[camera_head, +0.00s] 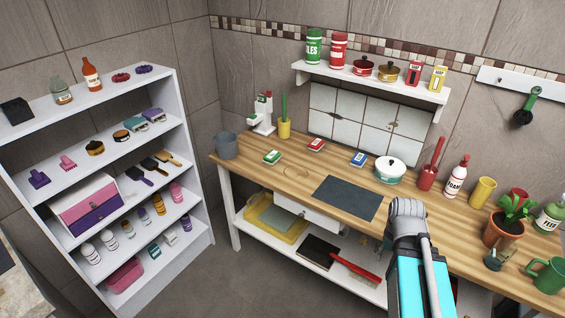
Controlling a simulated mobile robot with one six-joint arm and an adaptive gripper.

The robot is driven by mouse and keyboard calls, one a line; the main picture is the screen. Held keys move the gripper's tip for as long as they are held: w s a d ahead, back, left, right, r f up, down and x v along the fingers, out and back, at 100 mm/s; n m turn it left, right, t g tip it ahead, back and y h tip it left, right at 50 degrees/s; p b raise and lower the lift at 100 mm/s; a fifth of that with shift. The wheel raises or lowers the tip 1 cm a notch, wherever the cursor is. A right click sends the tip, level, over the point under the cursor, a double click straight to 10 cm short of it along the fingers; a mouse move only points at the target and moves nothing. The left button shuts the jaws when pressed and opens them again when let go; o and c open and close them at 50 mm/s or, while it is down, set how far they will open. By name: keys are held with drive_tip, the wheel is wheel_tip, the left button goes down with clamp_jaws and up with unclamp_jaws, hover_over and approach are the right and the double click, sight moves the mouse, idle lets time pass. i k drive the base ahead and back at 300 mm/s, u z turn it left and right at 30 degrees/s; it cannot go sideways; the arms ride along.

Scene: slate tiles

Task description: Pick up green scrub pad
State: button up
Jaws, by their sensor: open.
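The green scrub pad, as far as I can tell, is the small green and white block (271,157) lying flat on the left part of the wooden worktop (262,176), near a grey bucket. Similar red (316,145) and blue (358,159) blocks lie to its right. My arm rises at the lower right, in front of the worktop, well apart from the green block. My gripper's fingers do not show in this view.
A grey bucket (227,145), a yellow cup (284,128) and a white microscope-like device (263,115) stand behind the green block. A loaded white shelf unit (196,190) stands left.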

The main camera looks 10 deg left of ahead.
sight(273, 157)
drive_tip(key=k, duration=0.75)
drive_tip(key=u, duration=0.1)
drive_tip(key=i, duration=1.8)
drive_tip(key=z, duration=0.05)
